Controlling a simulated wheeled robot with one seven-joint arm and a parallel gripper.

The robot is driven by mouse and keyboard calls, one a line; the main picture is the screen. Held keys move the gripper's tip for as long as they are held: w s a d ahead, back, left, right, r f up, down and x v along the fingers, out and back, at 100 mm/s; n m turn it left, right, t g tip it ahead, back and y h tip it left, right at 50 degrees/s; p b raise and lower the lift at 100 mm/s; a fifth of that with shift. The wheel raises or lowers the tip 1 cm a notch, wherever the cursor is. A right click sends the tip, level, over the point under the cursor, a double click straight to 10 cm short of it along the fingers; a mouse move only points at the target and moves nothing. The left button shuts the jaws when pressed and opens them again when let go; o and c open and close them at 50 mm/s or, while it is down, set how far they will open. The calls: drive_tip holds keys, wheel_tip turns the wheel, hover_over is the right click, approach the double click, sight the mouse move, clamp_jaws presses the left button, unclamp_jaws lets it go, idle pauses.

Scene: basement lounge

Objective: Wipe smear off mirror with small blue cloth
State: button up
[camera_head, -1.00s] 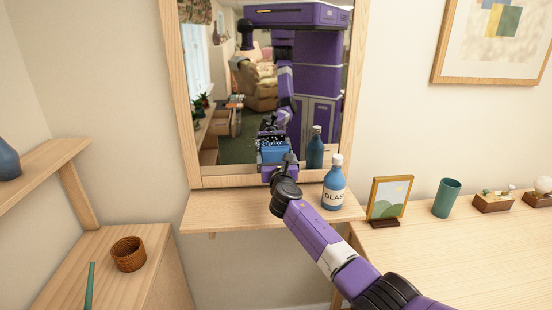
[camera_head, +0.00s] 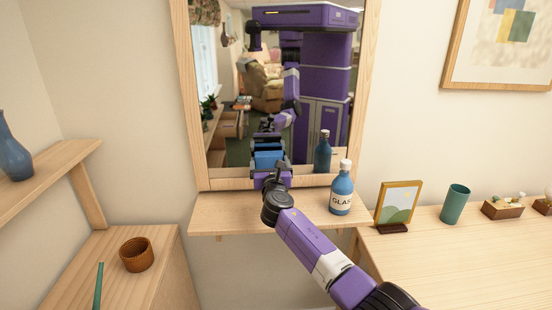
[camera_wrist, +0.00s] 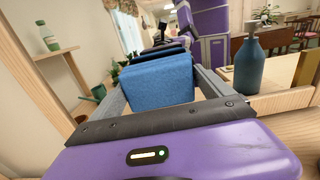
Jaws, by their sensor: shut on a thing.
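The mirror (camera_head: 186,100) stands upright in a light wood frame against the wall, above a small wooden shelf. My gripper (camera_head: 269,162) is at the lower part of the glass, left of the bottle. It is shut on the small blue cloth (camera_head: 268,159), which also shows in the wrist view (camera_wrist: 158,80) as a thick blue block between my fingers. The cloth faces the glass; I cannot tell whether it touches. No smear is clearly visible now; my gripper and cloth cover part of the lower glass.
A blue glass-cleaner bottle (camera_head: 341,190) stands on the shelf (camera_head: 230,216), close right of my gripper. A picture frame (camera_head: 398,204) and a teal cup (camera_head: 455,204) stand on the right table. A brown woven bowl (camera_head: 137,254) is on the left cabinet. The shelf's left part is clear.

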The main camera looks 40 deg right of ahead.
drive_tip(key=s+p, duration=0.1)
drive_tip(key=s+a+p, duration=0.1)
drive_tip(key=s, duration=0.1)
drive_tip(key=shift+s+p, duration=0.1)
drive_tip(key=shift+p, duration=0.25)
drive_tip(key=shift+s+a+f, duration=0.2)
drive_tip(key=shift+s, duration=0.25)
drive_tip(key=shift+s+p, duration=0.15)
drive_tip(key=shift+p, duration=0.2)
drive_tip(key=shift+p+v, duration=0.85)
drive_tip(key=shift+v, duration=0.1)
drive_tip(key=shift+s+a, duration=0.3)
drive_tip(key=shift+s, duration=0.05)
